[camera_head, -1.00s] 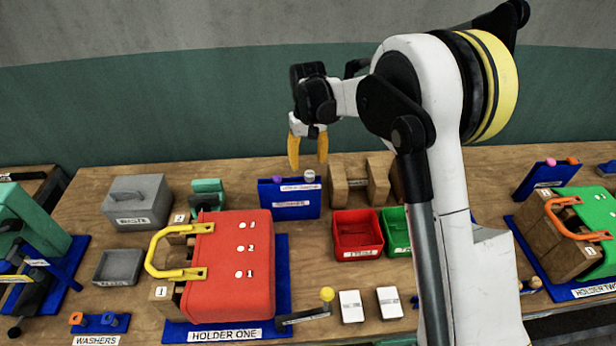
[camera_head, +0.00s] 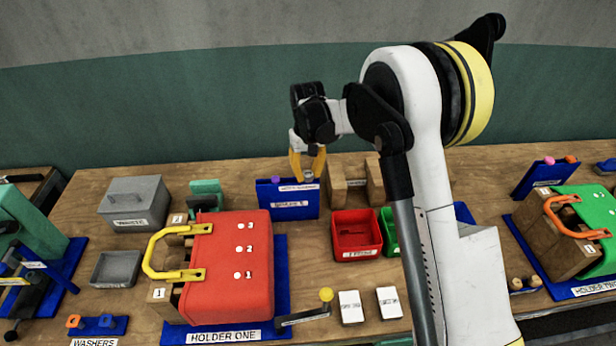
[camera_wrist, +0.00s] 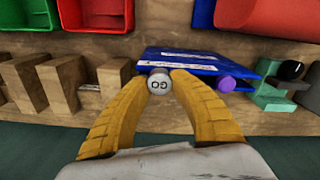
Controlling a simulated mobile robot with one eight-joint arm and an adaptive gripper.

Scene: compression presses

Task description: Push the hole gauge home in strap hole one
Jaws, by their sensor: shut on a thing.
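My gripper (camera_head: 308,168) is over the blue gauge stand (camera_head: 290,203), at its right end. Its yellow fingers are shut on the white-capped hole gauge (camera_wrist: 160,84), whose cap reads "GO" in the wrist view. The gauge is still at the stand; I cannot tell whether its lower part is clear of it. A purple-capped gauge (camera_wrist: 226,85) stands at the other end. The red strap piece (camera_head: 228,280) with a yellow handle lies on holder one (camera_head: 282,300). Its holes are marked 1, 2 and 3; strap hole one (camera_head: 238,275) is nearest the front.
A red bin (camera_head: 356,234) and a green bin (camera_head: 389,232) stand right of the stand. Wooden blocks (camera_head: 337,187) are behind them. A yellow-knobbed lever (camera_head: 325,295) and two white cards (camera_head: 349,306) lie right of holder one. A grey waste box (camera_head: 135,203) is at left.

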